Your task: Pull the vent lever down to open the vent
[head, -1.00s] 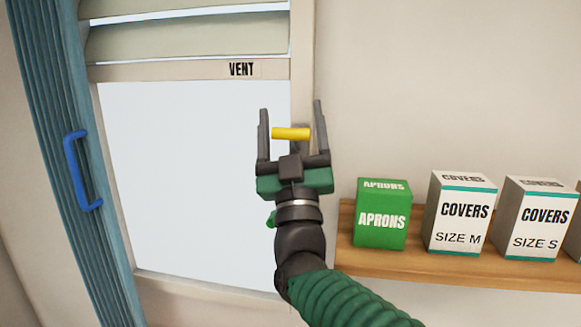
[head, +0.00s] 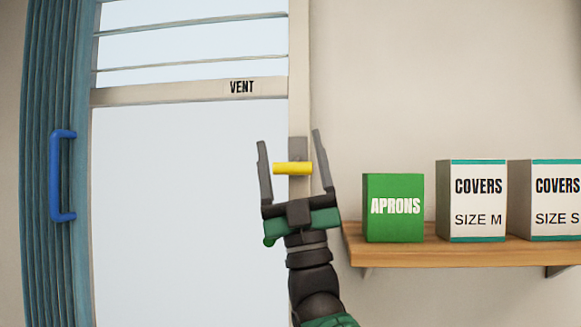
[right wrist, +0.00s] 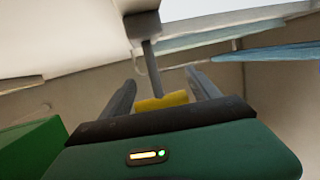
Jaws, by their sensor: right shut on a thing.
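The yellow grip of the vent lever (head: 293,168) sits below its grey mount (head: 298,150) on the window's right frame post. My right gripper (head: 289,138) has one finger at each end of the yellow grip and is shut on it. In the right wrist view the yellow grip (right wrist: 162,101) lies between the two fingers, with a dark rod running up from it. The vent slats (head: 190,59) above the VENT label (head: 242,87) show as thin edges, with bright gaps between them. My left gripper is not in view.
A wooden shelf (head: 450,252) at the right holds a green APRONS box (head: 393,225) and white COVERS boxes (head: 470,205), close to my right arm.

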